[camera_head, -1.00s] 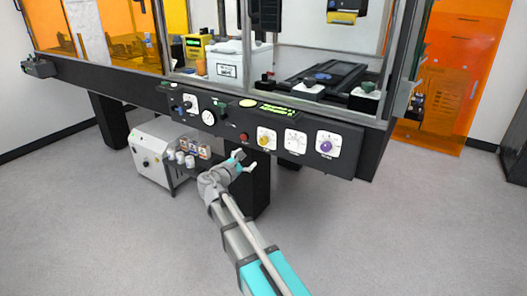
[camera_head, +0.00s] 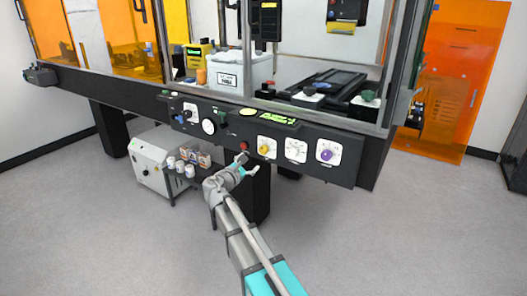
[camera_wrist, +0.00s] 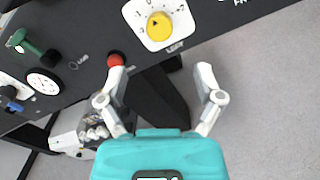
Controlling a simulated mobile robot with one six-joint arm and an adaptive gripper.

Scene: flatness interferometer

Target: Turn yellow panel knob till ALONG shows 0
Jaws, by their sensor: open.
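The yellow knob (camera_head: 264,150) sits on a white square dial plate on the dark front panel (camera_head: 340,173). In the wrist view the yellow knob (camera_wrist: 160,26) is at the top centre, with a small dark mark on its face and numbers around it. My gripper (camera_head: 247,165) is open and empty, below and a little left of the knob, apart from the panel. In the wrist view its two fingers (camera_wrist: 160,72) are spread wide, below the knob. A green-lit display (camera_head: 268,115) is above the knob; its text is too small to read.
A red button (camera_head: 244,146) is just left of the yellow knob. A white-plated knob (camera_head: 296,149) and a purple knob (camera_head: 327,153) are to its right. A gauge (camera_head: 209,126) and levers are further left. A white cart (camera_head: 152,168) stands below the panel. The floor in front is clear.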

